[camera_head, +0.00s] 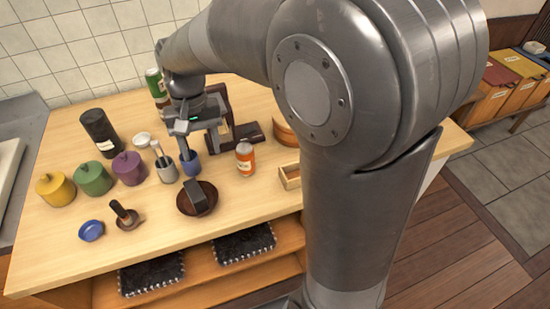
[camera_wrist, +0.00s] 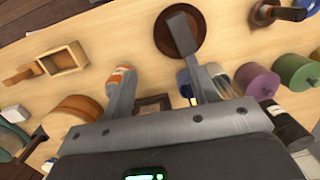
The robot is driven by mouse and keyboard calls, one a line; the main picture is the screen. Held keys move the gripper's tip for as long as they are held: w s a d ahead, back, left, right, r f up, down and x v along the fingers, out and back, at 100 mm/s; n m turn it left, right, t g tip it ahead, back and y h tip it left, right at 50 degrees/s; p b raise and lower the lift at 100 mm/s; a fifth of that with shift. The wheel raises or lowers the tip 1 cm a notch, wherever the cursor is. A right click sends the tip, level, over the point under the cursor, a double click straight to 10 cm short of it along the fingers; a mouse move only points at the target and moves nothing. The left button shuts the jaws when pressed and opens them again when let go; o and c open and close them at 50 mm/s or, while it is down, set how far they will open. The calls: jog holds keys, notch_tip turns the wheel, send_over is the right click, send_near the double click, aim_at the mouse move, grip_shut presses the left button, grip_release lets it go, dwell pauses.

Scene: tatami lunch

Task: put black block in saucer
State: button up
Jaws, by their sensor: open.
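The black block (camera_head: 197,193) sits in the round dark brown saucer (camera_head: 182,206), looking tilted rather than flat. In the wrist view the block (camera_wrist: 181,33) shows as a grey-black bar inside the saucer (camera_wrist: 201,26), beyond my fingertips. My gripper (camera_head: 186,145) is above the table, behind the saucer and near a small blue cup (camera_head: 189,166). In the wrist view my gripper (camera_wrist: 163,82) has its two fingers spread wide with nothing between them. The block is apart from both fingers.
A grey cup with a tool (camera_head: 167,173) and an orange-labelled jar (camera_head: 245,159) flank the gripper. Yellow (camera_head: 56,190), green (camera_head: 93,179) and purple (camera_head: 129,168) pots stand left.

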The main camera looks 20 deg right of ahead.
jog(key=s+d+r+t, duration=0.3)
jog(key=s+d, duration=0.3)
jog(key=s, duration=0.1)
jog(key=s+d+r+t, duration=0.3)
jog(key=s+d+t, duration=0.1)
jog(key=s+d, duration=0.3)
jog(key=shift+s, duration=0.65)
